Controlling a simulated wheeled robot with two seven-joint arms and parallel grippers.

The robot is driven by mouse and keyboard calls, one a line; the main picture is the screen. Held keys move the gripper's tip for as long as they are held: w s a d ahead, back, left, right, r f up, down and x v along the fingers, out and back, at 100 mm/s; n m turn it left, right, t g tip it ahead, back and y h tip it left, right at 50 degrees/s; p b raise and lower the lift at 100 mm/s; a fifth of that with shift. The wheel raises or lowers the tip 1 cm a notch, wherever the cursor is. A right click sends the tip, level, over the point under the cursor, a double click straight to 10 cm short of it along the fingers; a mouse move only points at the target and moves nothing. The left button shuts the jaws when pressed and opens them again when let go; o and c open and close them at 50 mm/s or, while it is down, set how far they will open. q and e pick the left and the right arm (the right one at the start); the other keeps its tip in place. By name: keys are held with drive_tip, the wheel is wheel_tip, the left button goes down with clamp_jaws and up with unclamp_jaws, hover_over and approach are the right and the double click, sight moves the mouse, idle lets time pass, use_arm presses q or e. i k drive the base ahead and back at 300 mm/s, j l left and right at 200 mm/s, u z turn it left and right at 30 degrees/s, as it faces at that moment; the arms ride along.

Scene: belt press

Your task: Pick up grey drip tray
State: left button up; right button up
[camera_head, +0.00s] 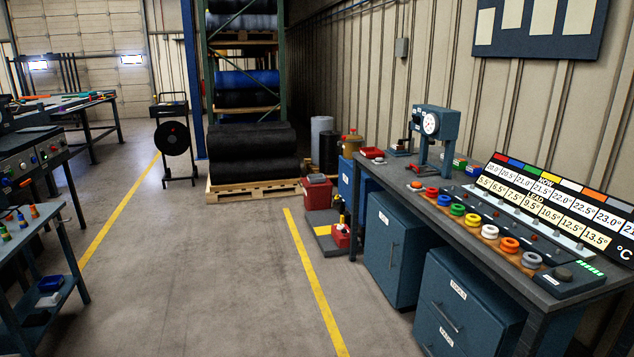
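I cannot make out a thing that is clearly the grey drip tray. A low grey platform (326,245) with a yellow patch lies on the floor beside the cabinets, with a small red container (341,236) by it, but I cannot tell what the platform is. Small blue and white items (49,291) sit on the lower shelf of the left cart, too small to identify. Neither of my grippers is in view.
A workbench (468,228) with coloured rings, a dial gauge stand (432,130) and a temperature board (565,205) runs along the right. A cart (30,240) stands at the left. Black rolls (240,150) lie on a pallet (225,191) at the back. The middle floor is clear.

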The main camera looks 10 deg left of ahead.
sight(320, 177)
drive_tip(key=i+j+u, duration=0.3)
drive_tip(key=i, duration=0.25)
drive_tip(key=i+j+u, duration=0.15)
drive_tip(key=i+u, duration=0.15)
drive_tip(key=i, duration=0.25)
drive_tip(key=i+u, duration=0.25)
drive_tip(key=i, duration=2.8)
drive_tip(key=i+z, duration=0.1)
drive_tip(key=i, duration=0.55)
drive_tip(key=i+z, duration=0.1)
drive_tip(key=i, duration=0.6)
drive_tip(key=i+z, duration=0.1)
drive_tip(key=i, duration=0.55)
drive_tip(key=i+j, duration=0.15)
drive_tip(key=i, duration=0.55)
drive_tip(key=i+j+z, duration=0.15)
drive_tip(key=i, duration=0.5)
